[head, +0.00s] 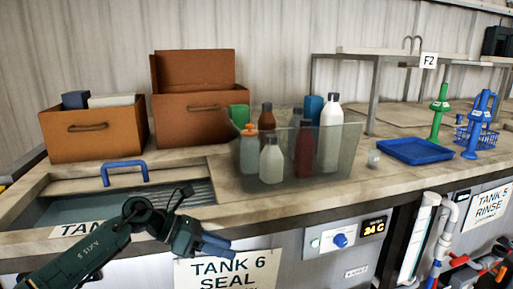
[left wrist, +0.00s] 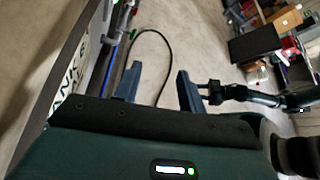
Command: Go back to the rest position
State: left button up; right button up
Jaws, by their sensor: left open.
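My left gripper (head: 216,244) is in front of the bench, over the Tank 6 label, with its arm coming in from the lower left of the head view. In the left wrist view, its two fingers (left wrist: 160,88) stand apart with nothing between them, above the floor. Part of another dark arm link, which looks like mine, shows at the right of that view. My right gripper is not clearly in view.
A clear bin (head: 330,160) of several bottles stands on the bench (head: 250,212). Brown boxes (head: 85,130), a blue tray (head: 415,151) and the tank's blue handle (head: 125,165) are nearby. Pipes (head: 440,240) run below at right. The floor (left wrist: 190,45) beside the bench looks open.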

pick_arm(q)
jog(key=s+d+f+n+t+h, duration=0.2)
jog(key=s+d+n+h, duration=0.2)
jog(key=d+n+h, duration=0.15)
jog(key=s+a+f+m+t+y, duration=0.2)
jog(key=s+a+f+m+y, duration=0.2)
jog(key=s+f+m, duration=0.3)
jog(key=s+a+f+m+t+y, duration=0.2)
jog(key=s+a+f+m+y, duration=0.2)
jog(key=f+m, duration=0.5)
jog(key=s+a+f+m+t+y, duration=0.3)
jog(key=s+a+f+m+y, duration=0.2)
jog(key=s+m, duration=0.6)
notch_tip(320, 180, down, 3)
jog(key=m+y, duration=0.2)
jog(key=m, duration=0.2)
jog(key=shift+s, duration=0.1)
